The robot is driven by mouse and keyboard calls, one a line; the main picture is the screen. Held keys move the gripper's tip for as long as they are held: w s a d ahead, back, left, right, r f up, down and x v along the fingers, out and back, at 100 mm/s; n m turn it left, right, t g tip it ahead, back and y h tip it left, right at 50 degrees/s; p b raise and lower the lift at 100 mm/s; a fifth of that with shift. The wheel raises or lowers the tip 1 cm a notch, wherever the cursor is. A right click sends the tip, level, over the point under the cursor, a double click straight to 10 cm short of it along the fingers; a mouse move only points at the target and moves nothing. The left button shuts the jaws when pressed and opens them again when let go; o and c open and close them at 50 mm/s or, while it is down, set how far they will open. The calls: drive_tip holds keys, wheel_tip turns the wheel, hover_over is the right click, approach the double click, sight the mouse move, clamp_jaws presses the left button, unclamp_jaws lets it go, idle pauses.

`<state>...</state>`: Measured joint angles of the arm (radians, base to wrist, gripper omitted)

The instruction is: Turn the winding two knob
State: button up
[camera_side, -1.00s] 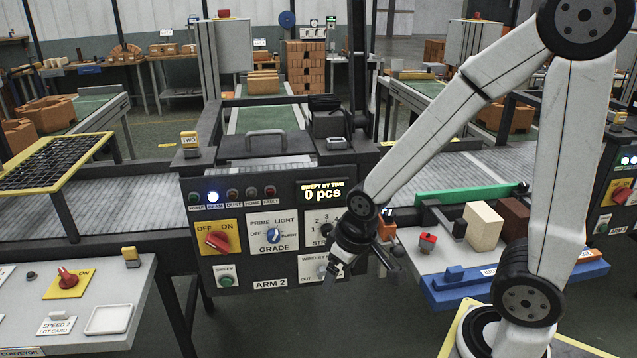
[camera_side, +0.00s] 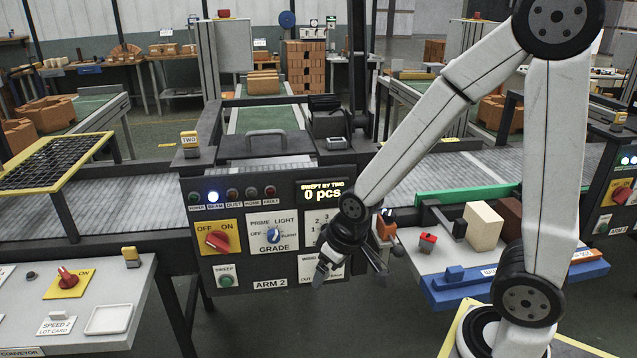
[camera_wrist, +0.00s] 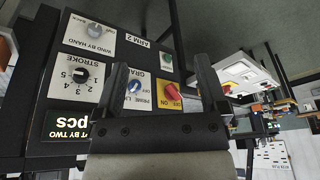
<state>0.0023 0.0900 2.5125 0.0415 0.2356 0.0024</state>
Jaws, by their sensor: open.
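The WIND BY HAND knob (camera_wrist: 95,31) is a grey round knob on a white plate at the upper left of the wrist view. In the side view its plate (camera_side: 306,270) is at the lower right of the dark ARM 2 panel (camera_side: 205,268), and my gripper hides the knob. My gripper (camera_side: 350,272) is open and empty in front of that part of the panel. In the wrist view my gripper's fingers (camera_wrist: 163,82) stand wide apart, with the GRADE knob (camera_wrist: 134,88) and the red OFF/ON knob (camera_wrist: 172,90) seen between them. The winding knob lies outside the fingers, to the left.
The STROKE knob (camera_wrist: 81,73) and green SWEEP button (camera_side: 226,281) share the panel. A counter display (camera_side: 324,191) reads 0 pcs. A blue-edged tray (camera_side: 445,297) with blocks stands right of the panel. A grey control desk (camera_side: 95,300) is at lower left.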

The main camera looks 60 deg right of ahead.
drive_tip(key=w+d+f+m+t+h, duration=0.2)
drive_tip(key=w+d+f+t, duration=0.1)
drive_tip(key=w+f, duration=0.4)
drive_tip(key=w+d+f+m+t+h, duration=0.25)
drive_tip(key=w+f, duration=0.35)
drive_tip(key=w, duration=0.3)
drive_tip(key=s+d+f+m+t+h, duration=0.1)
drive_tip(key=s+d+f+t+h, duration=0.1)
drive_tip(key=f, duration=0.4)
drive_tip(key=s+d+f+m+t+h, duration=0.2)
drive_tip(key=s+d+f+h, duration=0.3)
drive_tip(key=d+f+h, duration=0.1)
drive_tip(key=shift+d+f, duration=0.15)
drive_tip(key=shift+d, duration=0.05)
drive_tip(key=shift+w+h, duration=0.1)
drive_tip(key=shift+h, duration=0.15)
drive_tip(key=shift+x, duration=3.9)
